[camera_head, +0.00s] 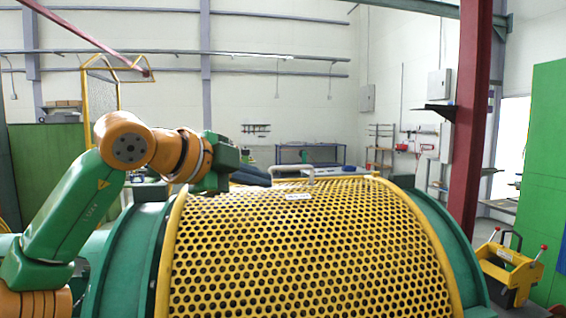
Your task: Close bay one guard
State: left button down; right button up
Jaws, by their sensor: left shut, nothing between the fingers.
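The bay guard (310,250) is a curved yellow perforated cover with solid yellow rims, filling the lower middle of the view. A pale handle (292,168) stands at its top edge, with a small white label (298,196) just below; its text is too small to read. The guard's lower edge is out of frame. My left gripper (217,183) is at the guard's upper left corner, left of the handle and apart from it. It is shut and empty; whether it touches the guard I cannot tell. My right gripper is not in view.
Green machine rings (130,262) and (447,245) flank the guard. A dark red column (468,130) rises behind at right. The space above the guard is clear.

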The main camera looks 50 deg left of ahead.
aim_at(164, 298)
jog(key=i+j, duration=0.2)
jog(key=j, duration=0.15)
jog(key=i+j, duration=0.15)
jog(key=j, duration=0.2)
jog(key=i+j, duration=0.2)
jog(key=j, duration=0.15)
jog(key=i+j, duration=0.15)
jog(key=j, duration=0.2)
